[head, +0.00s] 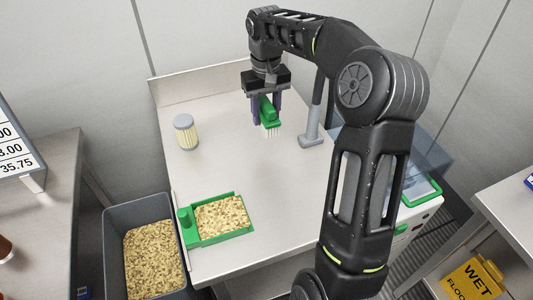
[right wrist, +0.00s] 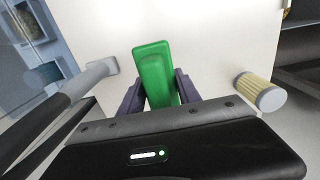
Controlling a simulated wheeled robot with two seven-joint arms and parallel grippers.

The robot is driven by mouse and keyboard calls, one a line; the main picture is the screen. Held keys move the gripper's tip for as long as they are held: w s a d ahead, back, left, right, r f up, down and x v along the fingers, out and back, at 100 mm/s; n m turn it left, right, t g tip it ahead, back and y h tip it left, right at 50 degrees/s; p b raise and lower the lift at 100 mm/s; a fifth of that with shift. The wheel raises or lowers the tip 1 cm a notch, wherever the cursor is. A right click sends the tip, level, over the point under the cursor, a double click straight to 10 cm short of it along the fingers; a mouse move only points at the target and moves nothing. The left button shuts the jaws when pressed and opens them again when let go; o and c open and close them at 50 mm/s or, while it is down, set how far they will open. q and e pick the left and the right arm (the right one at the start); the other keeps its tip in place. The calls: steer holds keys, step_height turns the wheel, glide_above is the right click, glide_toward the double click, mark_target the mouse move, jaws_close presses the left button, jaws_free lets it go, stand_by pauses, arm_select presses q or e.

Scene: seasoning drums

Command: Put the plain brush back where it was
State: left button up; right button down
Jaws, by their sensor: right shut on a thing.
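The brush (head: 268,112) has a green handle and pale bristles that point down. My right gripper (head: 266,108) is shut on its handle and holds it over the back part of the steel table (head: 215,120). I cannot tell whether the bristle tips touch the table. In the right wrist view the green handle (right wrist: 156,75) stands between the two fingers (right wrist: 158,92). My left gripper is not in view.
A ribbed cream jar with a grey lid (head: 186,132) stands to the left on the table. A green scoop (head: 217,219) full of flakes lies at the front left, next to a grey bin (head: 146,244) of flakes. A grey post (head: 314,122) stands right of the brush.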

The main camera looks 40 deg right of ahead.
stand_by(0.3)
steer(key=shift+f+p, duration=0.35)
steer(key=shift+f, duration=2.1)
steer(key=shift+f+p, duration=0.35)
steer(key=shift+f, duration=2.15)
steer(key=shift+f, duration=0.1)
steer(key=c, duration=0.8)
jaws_free()
steer(key=shift+c, duration=0.2)
step_height(320, 180, up, 12)
steer(key=shift+r+b, duration=0.1)
steer(key=shift+b, duration=0.4)
